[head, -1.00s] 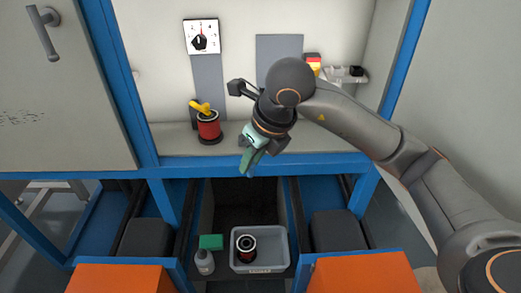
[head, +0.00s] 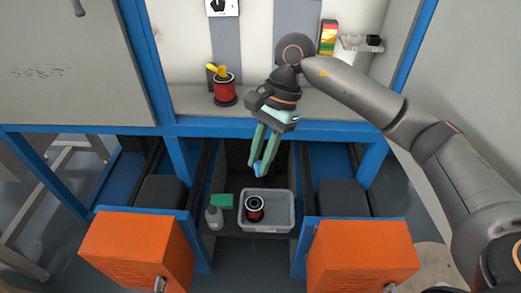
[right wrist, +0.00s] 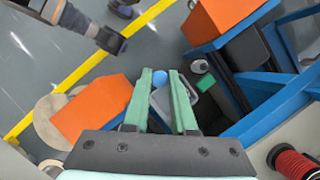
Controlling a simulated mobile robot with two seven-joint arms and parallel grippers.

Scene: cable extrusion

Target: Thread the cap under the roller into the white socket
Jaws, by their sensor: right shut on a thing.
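My right gripper (head: 262,165) hangs fingers-down in front of the blue bench beam, above the open bay. Its long green fingers are shut on a small blue rounded piece, seemingly the cap (right wrist: 159,78), which shows between the fingertips in the right wrist view. A red spool (head: 225,90) with a yellow piece on top stands on the bench shelf, to the left of the gripper. I cannot make out which part is the roller, and I cannot identify the white socket. My left gripper is not seen in the head view.
A grey bin (head: 283,226) holding a dark spool (head: 255,208) sits in the bay below. A grey bottle (head: 213,218) and a green block (head: 222,200) stand left of it. Orange drawer fronts (head: 137,252) (head: 360,258) flank the bay.

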